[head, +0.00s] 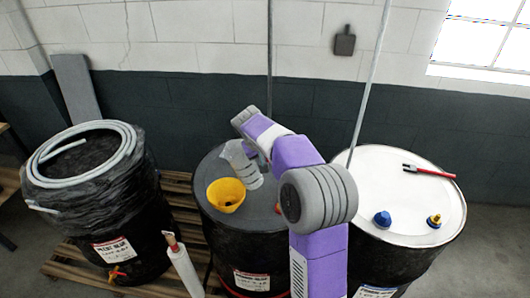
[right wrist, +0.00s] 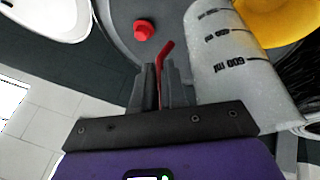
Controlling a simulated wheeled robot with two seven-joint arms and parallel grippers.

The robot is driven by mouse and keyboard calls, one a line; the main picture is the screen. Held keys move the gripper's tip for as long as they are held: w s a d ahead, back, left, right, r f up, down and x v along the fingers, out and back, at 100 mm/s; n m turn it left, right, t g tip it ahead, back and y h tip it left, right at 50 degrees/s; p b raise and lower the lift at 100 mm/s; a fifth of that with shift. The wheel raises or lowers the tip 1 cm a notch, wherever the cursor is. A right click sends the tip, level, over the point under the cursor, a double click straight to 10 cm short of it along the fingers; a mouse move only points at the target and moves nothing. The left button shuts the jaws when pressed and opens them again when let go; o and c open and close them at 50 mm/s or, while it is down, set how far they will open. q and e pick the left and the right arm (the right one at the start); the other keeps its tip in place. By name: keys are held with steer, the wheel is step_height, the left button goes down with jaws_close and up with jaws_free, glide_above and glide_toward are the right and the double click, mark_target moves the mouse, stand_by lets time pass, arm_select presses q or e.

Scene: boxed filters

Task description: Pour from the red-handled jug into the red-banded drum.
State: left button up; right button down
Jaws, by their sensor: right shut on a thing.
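The jug (head: 240,163) is pale and translucent. It is held above the middle drum, close to the yellow funnel (head: 227,194), and looks tilted. In the right wrist view, dark volume marks show on the jug's side (right wrist: 236,60), and the funnel (right wrist: 285,22) is beyond it. My right gripper (right wrist: 163,85) is shut on the jug's red handle (right wrist: 165,52). The red-banded drum (head: 238,248) has a dark grey top, with the funnel standing on it and a red band low on its side. The jug's contents cannot be made out. My left gripper is out of view.
A drum with a white top (head: 386,215) stands at right, carrying a blue cap (head: 382,219) and a red-handled tool (head: 430,172). A wrapped drum (head: 100,205) with a coiled hose (head: 127,139) stands at left. A red cap (right wrist: 144,30) sits on the middle drum.

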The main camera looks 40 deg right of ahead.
steer(key=shift+f, duration=0.1)
stand_by(0.3)
steer(key=shift+w+a+f+m+t+y, duration=0.15)
steer(key=shift+f+t+y, duration=0.15)
steer(key=shift+f+y, duration=0.15)
steer(key=shift+a+f+m+t+y, duration=0.15)
steer(key=shift+f+t+y, duration=0.2)
steer(key=shift+y, duration=0.2)
step_height(320, 180, up, 3)
steer(key=shift+r+p, duration=0.1)
steer(key=shift+p, duration=1.1)
